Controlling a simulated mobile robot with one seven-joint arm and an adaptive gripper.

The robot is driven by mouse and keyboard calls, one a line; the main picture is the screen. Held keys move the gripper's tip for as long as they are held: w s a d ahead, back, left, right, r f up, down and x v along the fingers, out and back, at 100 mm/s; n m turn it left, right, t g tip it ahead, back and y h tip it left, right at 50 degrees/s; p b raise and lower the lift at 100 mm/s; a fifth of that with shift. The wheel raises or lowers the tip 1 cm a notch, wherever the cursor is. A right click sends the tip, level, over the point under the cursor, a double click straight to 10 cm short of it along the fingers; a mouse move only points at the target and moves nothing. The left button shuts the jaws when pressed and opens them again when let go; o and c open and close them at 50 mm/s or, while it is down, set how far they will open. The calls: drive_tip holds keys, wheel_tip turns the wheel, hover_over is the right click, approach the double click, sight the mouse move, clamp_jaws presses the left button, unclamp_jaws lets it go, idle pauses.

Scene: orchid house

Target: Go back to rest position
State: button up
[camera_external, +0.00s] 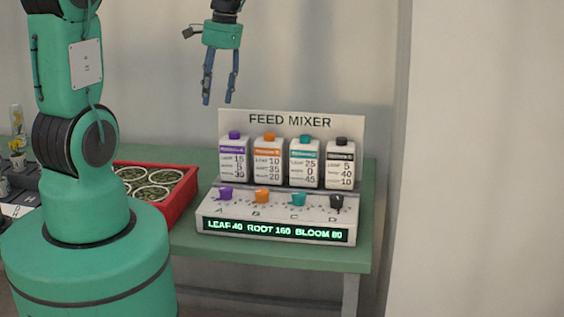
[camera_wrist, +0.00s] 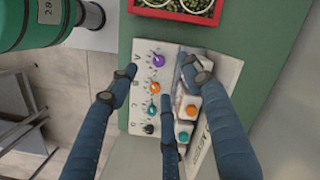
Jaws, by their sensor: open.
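My gripper (camera_external: 220,90) hangs in the air above the left part of the feed mixer, pointing down. Its blue fingers are spread and nothing is between them. In the wrist view my gripper (camera_wrist: 165,105) is also open and empty, with the mixer below it. The feed mixer (camera_external: 212,207) stands on the green table. It has a purple knob (camera_external: 226,193), an orange knob (camera_external: 261,196), a teal knob (camera_external: 299,199) and a black knob (camera_external: 337,202). Its display (camera_external: 276,231) reads LEAF 40 ROOT 160 BLOOM 80.
Several bottles with coloured caps, such as the orange-capped bottle (camera_external: 267,163), stand behind the knobs. A red tray (camera_external: 182,202) of round pots sits left of the mixer. The green table (camera_external: 300,259) ends close to the mixer's right side. Air around my gripper is clear.

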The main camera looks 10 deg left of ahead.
drive_tip(key=s+a+r+n+t+h+b, duration=0.1)
drive_tip(key=s+a+r+n+t, duration=0.2)
drive_tip(key=s+a+r, duration=0.3)
drive_tip(key=s+a+r+n+t+b, duration=0.2)
drive_tip(key=s+a+r, duration=0.4)
drive_tip(key=s, duration=0.7)
wheel_tip(320, 180, up, 2)
drive_tip(key=n+t, duration=0.1)
drive_tip(key=n, duration=0.1)
drive_tip(key=shift+s+r+n+h, duration=0.2)
drive_tip(key=shift+n+h, duration=0.2)
drive_tip(key=shift+w, duration=0.1)
idle(2.4)
